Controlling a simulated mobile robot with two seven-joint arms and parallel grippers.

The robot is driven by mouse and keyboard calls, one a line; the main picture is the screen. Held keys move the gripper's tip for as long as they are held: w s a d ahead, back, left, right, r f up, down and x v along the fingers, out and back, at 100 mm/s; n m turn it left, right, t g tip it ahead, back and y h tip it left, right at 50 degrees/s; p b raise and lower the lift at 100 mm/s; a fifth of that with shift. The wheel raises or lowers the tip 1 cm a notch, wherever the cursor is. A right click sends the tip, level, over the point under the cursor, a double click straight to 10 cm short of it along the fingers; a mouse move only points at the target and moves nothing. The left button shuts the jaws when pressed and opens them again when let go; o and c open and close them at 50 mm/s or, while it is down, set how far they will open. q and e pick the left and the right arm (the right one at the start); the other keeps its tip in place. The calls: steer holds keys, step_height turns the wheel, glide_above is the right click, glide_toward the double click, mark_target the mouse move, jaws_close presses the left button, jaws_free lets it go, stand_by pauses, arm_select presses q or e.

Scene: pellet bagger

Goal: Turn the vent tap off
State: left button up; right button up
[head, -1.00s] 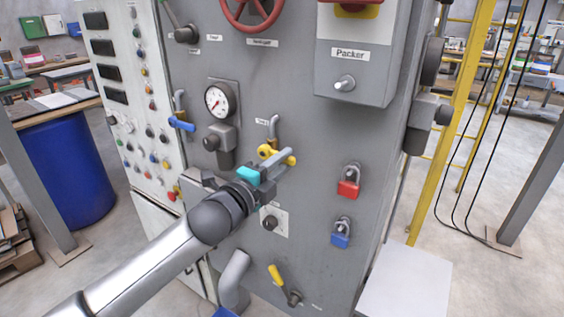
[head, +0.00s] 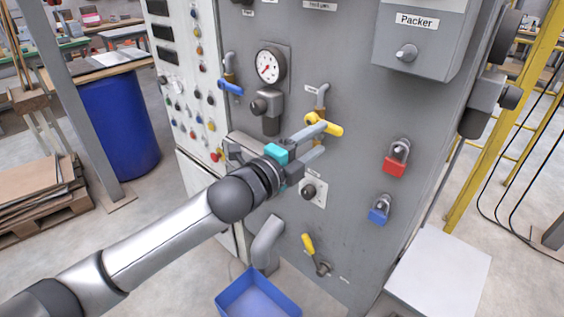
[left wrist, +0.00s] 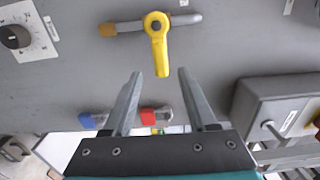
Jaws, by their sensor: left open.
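The yellow-handled tap (head: 334,129) is on the grey panel, below a small label I cannot read clearly. It also shows in the left wrist view (left wrist: 157,40), where its handle stands crosswise to the grey pipe (left wrist: 187,20) and brass fitting (left wrist: 108,30). My left gripper (head: 325,138) is open in front of the tap, and one finger partly covers the handle in the head view. In the left wrist view the fingertips (left wrist: 160,73) lie on either side of the handle's free end, with gaps. Contact is not visible. My right gripper is not in view.
A blue-handled tap (head: 230,87) and a gauge (head: 268,66) are to the left. A blue bin (head: 258,298) stands below.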

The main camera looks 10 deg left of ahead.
arm_select(q)
steer(key=v, duration=1)
steer(key=shift+s+a+b, duration=0.15)
steer(key=shift+s+b, duration=0.1)
steer(key=shift+b, duration=0.05)
steer(key=w+a+f+n+y+b, duration=0.1)
steer(key=w+a+f+n+y, duration=0.25)
steer(key=f, duration=0.55)
steer(key=w+a+f+n+y+b, duration=0.15)
steer(key=a+f+n, duration=0.25)
steer(key=f, duration=0.6)
steer(key=s+a+f+n+g+y+b, duration=0.1)
steer(key=s+a+f+n+g+y, duration=0.2)
steer(key=f, duration=0.8)
steer(key=s+a+f+n+g+y+b, duration=0.1)
steer(key=s+a+f+n, duration=0.3)
steer(key=f, duration=0.8)
steer(key=s+a+f+n+g+y+b, duration=0.15)
steer(key=s+f+n+g, duration=0.35)
steer(key=s+f, duration=1.25)
steer(key=s+d+f+n+g, duration=0.1)
steer(key=s+f+g, duration=0.1)
steer(key=s, duration=0.9)
steer(key=s+d+f+n+g, duration=0.2)
steer(key=s+f, duration=0.3)
steer(key=s, duration=0.6)
steer(key=shift+f+g+b, duration=0.3)
steer(key=shift+b, duration=0.1)
